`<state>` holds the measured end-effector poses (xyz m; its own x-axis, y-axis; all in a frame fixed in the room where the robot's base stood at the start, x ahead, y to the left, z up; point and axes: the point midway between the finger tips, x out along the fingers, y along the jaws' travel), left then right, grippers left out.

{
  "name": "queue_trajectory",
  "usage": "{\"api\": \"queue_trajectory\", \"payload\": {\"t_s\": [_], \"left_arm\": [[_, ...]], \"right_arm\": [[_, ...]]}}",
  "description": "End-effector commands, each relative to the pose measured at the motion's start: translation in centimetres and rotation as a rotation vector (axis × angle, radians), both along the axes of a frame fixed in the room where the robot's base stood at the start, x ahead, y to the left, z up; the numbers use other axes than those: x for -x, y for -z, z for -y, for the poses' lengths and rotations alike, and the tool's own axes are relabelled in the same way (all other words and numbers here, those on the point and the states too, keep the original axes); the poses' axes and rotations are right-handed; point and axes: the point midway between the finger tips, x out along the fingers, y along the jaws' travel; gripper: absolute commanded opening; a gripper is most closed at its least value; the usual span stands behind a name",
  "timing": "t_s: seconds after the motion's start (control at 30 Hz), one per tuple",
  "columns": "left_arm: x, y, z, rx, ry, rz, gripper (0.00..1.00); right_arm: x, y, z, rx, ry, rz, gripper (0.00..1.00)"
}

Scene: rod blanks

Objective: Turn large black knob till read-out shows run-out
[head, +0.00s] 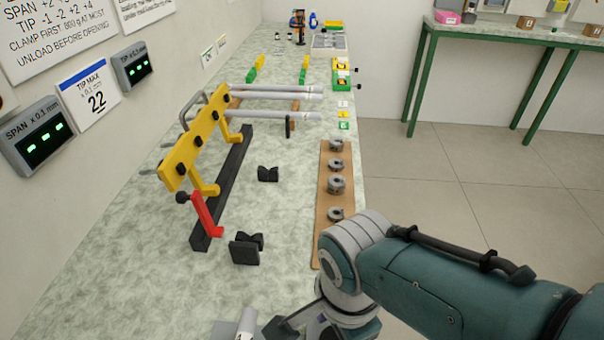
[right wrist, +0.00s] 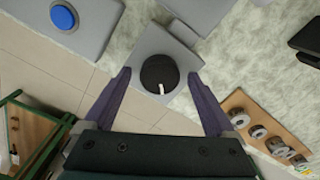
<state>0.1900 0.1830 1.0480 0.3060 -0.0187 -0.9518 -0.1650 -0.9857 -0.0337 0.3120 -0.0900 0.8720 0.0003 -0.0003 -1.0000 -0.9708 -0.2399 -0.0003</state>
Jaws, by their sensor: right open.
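The large black knob (right wrist: 159,72) shows in the right wrist view, round with a white pointer mark, on a square grey plate (right wrist: 150,47). My right gripper (right wrist: 159,76) is open, its two purple fingers on either side of the knob; I cannot tell whether they touch it. In the head view my right arm covers the lower right and the knob cannot be made out. Two wall read-outs with green digits, labelled SPAN (head: 46,138) and TIP (head: 133,66), are too small to read surely. My left gripper is not in view.
A blue button (right wrist: 63,15) sits on a grey panel near the knob. A brown board (head: 323,205) with several grey collars lies along the bench's right edge. A yellow clamp rack (head: 195,145) with a red lever (head: 207,214) stands left of it. A card (head: 90,92) reads TIP MAX 22.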

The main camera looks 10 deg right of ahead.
Motion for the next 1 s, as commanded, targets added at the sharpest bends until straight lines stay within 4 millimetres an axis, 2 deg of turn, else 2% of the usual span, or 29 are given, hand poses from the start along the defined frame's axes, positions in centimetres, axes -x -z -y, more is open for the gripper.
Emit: {"api": "queue_trajectory", "payload": {"t_s": [0.13, 0.23, 0.5, 0.7, 1.0], "left_arm": [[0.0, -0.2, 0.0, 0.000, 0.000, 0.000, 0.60], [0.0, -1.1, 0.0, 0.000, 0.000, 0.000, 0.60], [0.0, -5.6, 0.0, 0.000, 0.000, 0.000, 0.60], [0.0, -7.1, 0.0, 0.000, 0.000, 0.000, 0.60], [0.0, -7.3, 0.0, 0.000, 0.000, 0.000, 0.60]], "right_arm": [[0.0, -0.2, 0.0, 0.000, 0.000, 0.000, 0.90], [0.0, -1.2, 0.0, 0.000, 0.000, 0.001, 0.90], [0.0, -6.8, 0.0, -0.001, 0.000, 0.002, 0.90], [0.0, -9.4, 0.0, -0.001, 0.001, 0.001, 0.90], [0.0, -9.9, 0.0, 0.000, 0.000, -0.001, 0.90]]}}
